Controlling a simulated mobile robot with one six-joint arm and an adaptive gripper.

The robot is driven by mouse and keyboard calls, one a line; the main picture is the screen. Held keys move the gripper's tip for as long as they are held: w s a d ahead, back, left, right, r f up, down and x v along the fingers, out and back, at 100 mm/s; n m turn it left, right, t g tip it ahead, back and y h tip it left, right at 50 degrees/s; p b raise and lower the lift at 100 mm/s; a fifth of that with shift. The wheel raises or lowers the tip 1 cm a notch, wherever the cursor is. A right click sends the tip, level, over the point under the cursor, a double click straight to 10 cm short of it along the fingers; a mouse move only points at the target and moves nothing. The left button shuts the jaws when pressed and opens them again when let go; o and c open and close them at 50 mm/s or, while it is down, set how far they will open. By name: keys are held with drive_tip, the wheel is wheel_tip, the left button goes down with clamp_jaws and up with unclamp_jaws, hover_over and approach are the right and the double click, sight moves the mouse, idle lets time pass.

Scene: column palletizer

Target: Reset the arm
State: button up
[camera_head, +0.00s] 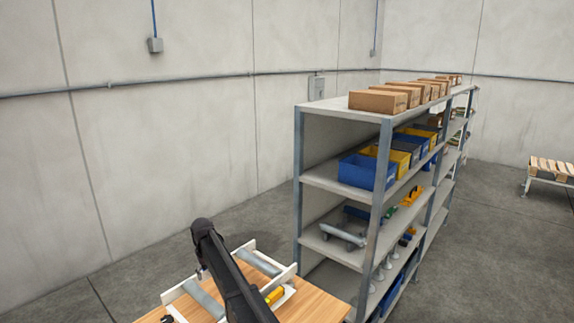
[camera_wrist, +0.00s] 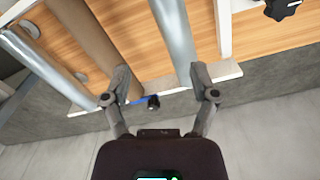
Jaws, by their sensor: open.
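My gripper (camera_wrist: 160,82) shows in the wrist view with its two fingers spread apart and nothing held between them. It is over the edge of a wooden table (camera_wrist: 268,48), near the white frame (camera_wrist: 224,28) that bears metal tubes. A grey metal tube (camera_wrist: 172,38) lies just beyond the fingers; whether they touch it I cannot tell. In the head view my dark arm reaches over the wooden table (camera_head: 322,300), and the gripper itself is hidden there.
A grey shelf rack (camera_head: 380,118) stands right of the table, close to it, holding cardboard boxes (camera_head: 378,101), blue bins (camera_head: 368,172) and other parts. A pallet (camera_head: 552,168) is at the far right. Open floor (camera_head: 480,250) lies right of the rack, and a concrete wall (camera_head: 160,150) behind.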

drive_tip(key=s+d+f+m+b, duration=0.15)
drive_tip(key=s+d, duration=0.35)
drive_tip(key=d, duration=0.7)
drive_tip(key=s+d+f+m+b, duration=0.1)
drive_tip(key=s+d+f+b, duration=0.3)
drive_tip(key=d, duration=0.9)
drive_tip(key=s+d+f+m+b, duration=0.2)
drive_tip(key=s+d, duration=0.8)
drive_tip(key=s+d+f+m+b, duration=0.2)
drive_tip(key=s+d, duration=0.8)
drive_tip(key=shift+s+a+f, duration=0.1)
drive_tip(key=shift+a, duration=0.05)
